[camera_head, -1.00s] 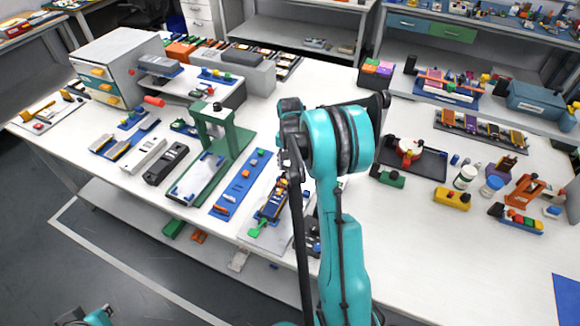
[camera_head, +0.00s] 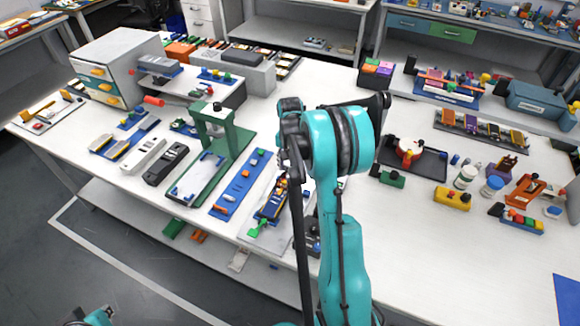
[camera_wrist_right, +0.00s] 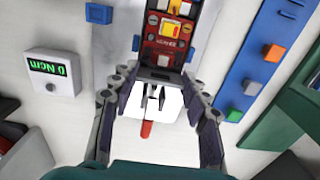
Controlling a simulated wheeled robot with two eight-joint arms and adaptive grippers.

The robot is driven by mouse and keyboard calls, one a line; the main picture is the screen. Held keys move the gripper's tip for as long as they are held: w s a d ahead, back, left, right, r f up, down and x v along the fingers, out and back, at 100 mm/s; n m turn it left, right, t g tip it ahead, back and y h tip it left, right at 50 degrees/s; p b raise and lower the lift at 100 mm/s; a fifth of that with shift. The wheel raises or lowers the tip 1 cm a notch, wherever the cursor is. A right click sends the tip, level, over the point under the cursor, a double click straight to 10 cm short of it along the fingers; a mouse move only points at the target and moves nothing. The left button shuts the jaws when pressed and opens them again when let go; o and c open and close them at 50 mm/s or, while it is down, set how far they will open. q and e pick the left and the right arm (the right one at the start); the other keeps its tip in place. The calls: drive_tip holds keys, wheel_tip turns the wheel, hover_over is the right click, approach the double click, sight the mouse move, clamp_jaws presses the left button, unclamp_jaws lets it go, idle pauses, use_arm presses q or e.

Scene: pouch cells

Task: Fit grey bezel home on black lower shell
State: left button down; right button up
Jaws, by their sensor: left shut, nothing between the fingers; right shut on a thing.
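On the table at left in the head view are a long light grey open frame (camera_head: 143,155) and a black shell-like body (camera_head: 166,163), side by side and apart. I cannot tell for sure whether these are the bezel and lower shell. My left gripper (camera_head: 76,316) is shut and empty at the lower left edge, mostly cut off. My right gripper is hidden behind its own arm in the head view. In the right wrist view my right gripper (camera_wrist_right: 160,80) is shut on a dark piece (camera_wrist_right: 160,74) at the near end of a red-and-black assembly (camera_wrist_right: 163,46); their boundary is unclear.
A torque display box (camera_wrist_right: 53,70) stands left in the wrist view. A blue strip (camera_head: 240,184) with small blocks and a green press (camera_head: 212,130) stand beside the work spot. A black tray (camera_head: 425,165) lies to the right.

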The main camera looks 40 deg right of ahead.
drive_tip(key=shift+f+b, duration=0.7)
drive_tip(key=shift+f, duration=0.15)
drive_tip(key=o, duration=0.8)
drive_tip(key=shift+o, duration=0.2)
wheel_tip(320, 180, up, 12)
